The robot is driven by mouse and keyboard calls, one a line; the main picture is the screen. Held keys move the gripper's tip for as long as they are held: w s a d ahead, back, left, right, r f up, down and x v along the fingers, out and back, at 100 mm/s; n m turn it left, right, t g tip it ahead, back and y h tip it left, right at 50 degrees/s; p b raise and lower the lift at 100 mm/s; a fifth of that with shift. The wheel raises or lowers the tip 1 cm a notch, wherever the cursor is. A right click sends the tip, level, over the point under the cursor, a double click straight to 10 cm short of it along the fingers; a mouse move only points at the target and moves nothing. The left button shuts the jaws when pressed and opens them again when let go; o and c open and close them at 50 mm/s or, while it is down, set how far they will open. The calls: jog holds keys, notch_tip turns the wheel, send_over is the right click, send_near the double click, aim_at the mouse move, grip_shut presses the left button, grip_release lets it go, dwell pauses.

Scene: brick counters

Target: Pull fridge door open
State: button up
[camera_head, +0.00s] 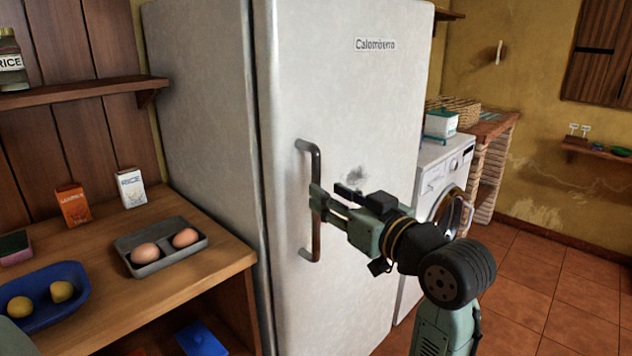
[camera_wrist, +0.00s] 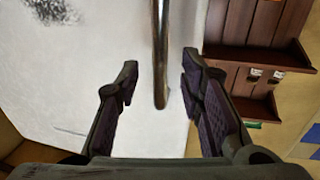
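The white fridge door (camera_head: 345,105) looks shut against the fridge body (camera_head: 200,100). In the wrist view my gripper (camera_wrist: 158,82) is open, with one finger on each side of the handle (camera_wrist: 159,50). Gaps show between the bar and both fingers, and I see no grip on it.
A wooden counter (camera_head: 215,262) stands left of the fridge, with an egg tray (camera_head: 150,268), a blue bowl (camera_head: 75,278) and small boxes. A washing machine (camera_head: 432,180) stands to the right behind my arm. The tiled floor (camera_head: 540,285) at right is clear.

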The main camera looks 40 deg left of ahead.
jog(key=p+x, duration=0.1)
jog(key=x, duration=0.4)
jog(key=shift+a, duration=0.15)
jog(key=shift+c, duration=0.6)
grip_shut()
